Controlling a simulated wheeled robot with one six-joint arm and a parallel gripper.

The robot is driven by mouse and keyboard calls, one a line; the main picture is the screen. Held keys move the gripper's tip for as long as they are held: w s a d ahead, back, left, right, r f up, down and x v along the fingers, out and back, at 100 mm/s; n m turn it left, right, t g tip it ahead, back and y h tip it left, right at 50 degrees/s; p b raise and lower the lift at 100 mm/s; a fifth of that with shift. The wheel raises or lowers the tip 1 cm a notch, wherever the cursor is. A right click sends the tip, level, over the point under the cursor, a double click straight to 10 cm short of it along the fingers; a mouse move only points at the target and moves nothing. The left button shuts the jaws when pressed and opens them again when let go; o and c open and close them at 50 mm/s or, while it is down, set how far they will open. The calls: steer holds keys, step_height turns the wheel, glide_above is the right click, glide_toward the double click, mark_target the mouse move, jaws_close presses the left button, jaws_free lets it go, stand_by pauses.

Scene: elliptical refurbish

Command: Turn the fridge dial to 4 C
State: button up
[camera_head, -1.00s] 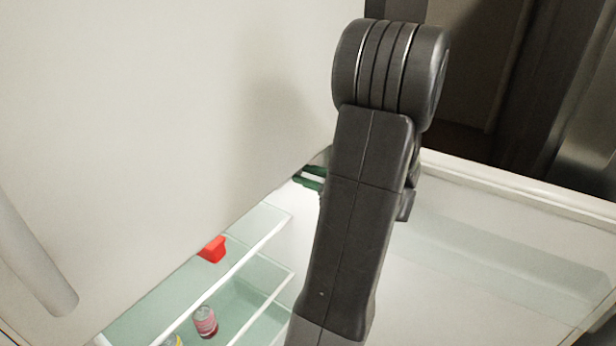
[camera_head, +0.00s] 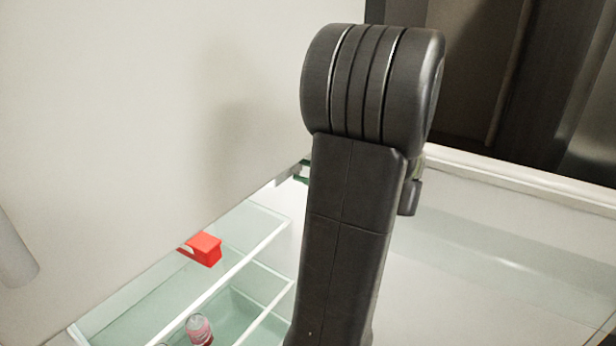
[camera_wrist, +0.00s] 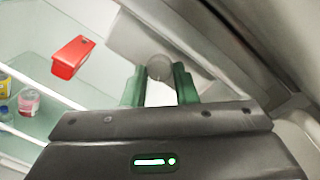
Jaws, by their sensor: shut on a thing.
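The fridge dial (camera_wrist: 160,67) is a small round grey knob on a pale grey housing inside the fridge, seen in the wrist view. My gripper (camera_wrist: 159,73) has green fingers, one on each side of the dial, and is shut on it. No scale or number on the dial can be read. In the head view my dark arm hides the dial, and only a bit of the green fingers shows beside the arm.
A red box (camera_head: 204,248) and a pink-labelled jar (camera_head: 199,330) stand on glass shelves, left of my arm. A yellow-labelled jar (camera_wrist: 4,85) shows in the wrist view. A large white panel (camera_head: 120,110) fills the left of the head view.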

stand_by(0.3)
steer(key=o, duration=1)
steer(key=shift+s+d, duration=0.1)
steer(key=b+v, duration=0.1)
steer(key=v, duration=1.2)
steer(key=shift+d, duration=0.3)
steer(key=shift+s, duration=0.15)
